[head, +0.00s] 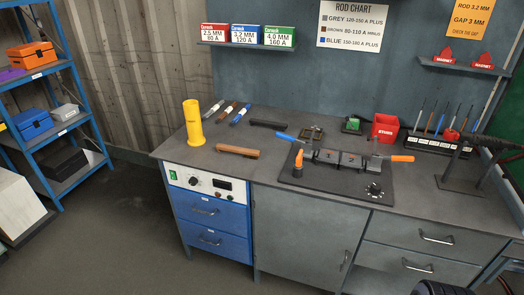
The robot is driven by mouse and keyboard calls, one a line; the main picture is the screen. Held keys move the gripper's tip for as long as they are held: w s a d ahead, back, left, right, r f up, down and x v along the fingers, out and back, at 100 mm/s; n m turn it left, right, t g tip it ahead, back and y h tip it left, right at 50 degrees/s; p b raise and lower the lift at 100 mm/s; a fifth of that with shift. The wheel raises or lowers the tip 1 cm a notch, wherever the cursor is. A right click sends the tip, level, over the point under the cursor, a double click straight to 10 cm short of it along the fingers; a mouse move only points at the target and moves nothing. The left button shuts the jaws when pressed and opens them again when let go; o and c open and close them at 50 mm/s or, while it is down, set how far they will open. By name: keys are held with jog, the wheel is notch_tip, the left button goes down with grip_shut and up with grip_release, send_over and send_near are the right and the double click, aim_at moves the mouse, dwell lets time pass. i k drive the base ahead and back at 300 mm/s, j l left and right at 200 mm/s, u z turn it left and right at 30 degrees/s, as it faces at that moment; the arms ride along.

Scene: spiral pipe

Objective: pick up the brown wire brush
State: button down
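The brown wire brush (237,151) appears to be the long brown piece lying flat near the front edge of the grey workbench (215,165), left of centre. Its bristles cannot be made out at this size. It lies alone, apart from the things around it. My gripper is not in the head view.
A yellow cylinder (194,124) stands left of the brush. A dark bar (268,124) lies behind it. Marked rods (226,112) lie at the back left. Bare bench surrounds the brush.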

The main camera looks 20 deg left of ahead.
aim_at(247, 152)
jog(key=i+j, duration=0.25)
jog(key=j, duration=0.2)
jog(key=i+j, duration=0.55)
jog(key=j, duration=0.3)
jog(key=i+j, duration=0.25)
jog(key=j, duration=0.15)
jog(key=i+j, duration=0.25)
jog(key=j, duration=0.2)
